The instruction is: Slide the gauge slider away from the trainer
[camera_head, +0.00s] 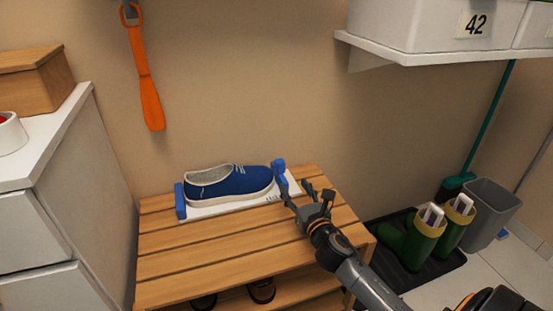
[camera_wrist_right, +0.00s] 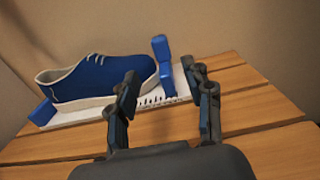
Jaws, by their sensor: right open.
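A blue trainer (camera_head: 228,183) with a white sole lies on a white foot gauge (camera_head: 213,211) on a slatted wooden rack, toe to the right. The gauge has a blue end block (camera_head: 180,200) at the heel and a blue upright slider (camera_head: 279,168) at the toe. The slider (camera_wrist_right: 162,66) stands close to the toe of the trainer (camera_wrist_right: 95,77) in the wrist view. My right gripper (camera_head: 297,188) is open at the gauge's right end. In the wrist view the slider appears between its fingers (camera_wrist_right: 161,88); I cannot tell whether they touch it. My left gripper is out of view.
The wooden rack (camera_head: 215,254) has bare slats in front, with dark shoes below. Green boots (camera_head: 424,238) on a dark tray and a grey bin (camera_head: 490,212) stand right. A shelf with white boxes (camera_head: 432,22) overhangs at upper right. An orange shoehorn (camera_head: 146,83) hangs left.

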